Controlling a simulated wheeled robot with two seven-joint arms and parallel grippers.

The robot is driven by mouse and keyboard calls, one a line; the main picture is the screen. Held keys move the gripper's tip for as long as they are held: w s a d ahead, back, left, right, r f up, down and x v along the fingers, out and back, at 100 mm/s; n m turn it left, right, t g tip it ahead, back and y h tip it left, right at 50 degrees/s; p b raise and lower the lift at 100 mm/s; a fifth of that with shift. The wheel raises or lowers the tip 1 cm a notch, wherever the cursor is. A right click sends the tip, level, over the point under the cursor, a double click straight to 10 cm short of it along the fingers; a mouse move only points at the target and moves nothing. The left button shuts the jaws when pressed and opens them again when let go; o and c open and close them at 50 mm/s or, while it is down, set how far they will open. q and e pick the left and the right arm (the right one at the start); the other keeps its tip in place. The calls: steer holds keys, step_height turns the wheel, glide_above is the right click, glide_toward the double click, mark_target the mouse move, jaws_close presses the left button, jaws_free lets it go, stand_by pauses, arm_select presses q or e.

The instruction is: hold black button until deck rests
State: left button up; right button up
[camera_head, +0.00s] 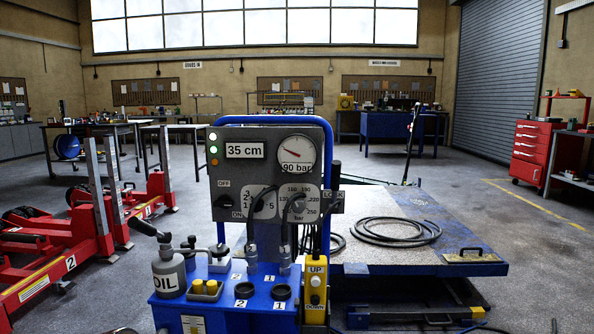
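A yellow pendant (316,272) hangs at the right side of the blue hydraulic unit (225,312). It is marked UP at the top and DOWN at the bottom. The black button (315,300) is the lower one, above the DOWN label; a paler button (316,282) sits under UP. The deck (395,208), a grey plate with blue edges, stands raised behind the unit, with dark gaps beneath it. The display (245,150) reads 35 cm and the gauge (297,154) is labelled 90 bar. Neither of my grippers shows, and nothing visible touches the black button.
A coiled black hose (396,231) lies on the deck. The control panel (268,170) and blue frame hide part of the deck. An oil can (169,274) stands on the unit's left. Red lifts (60,240) fill the left side. A red cabinet (533,152) stands right; floor there is clear.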

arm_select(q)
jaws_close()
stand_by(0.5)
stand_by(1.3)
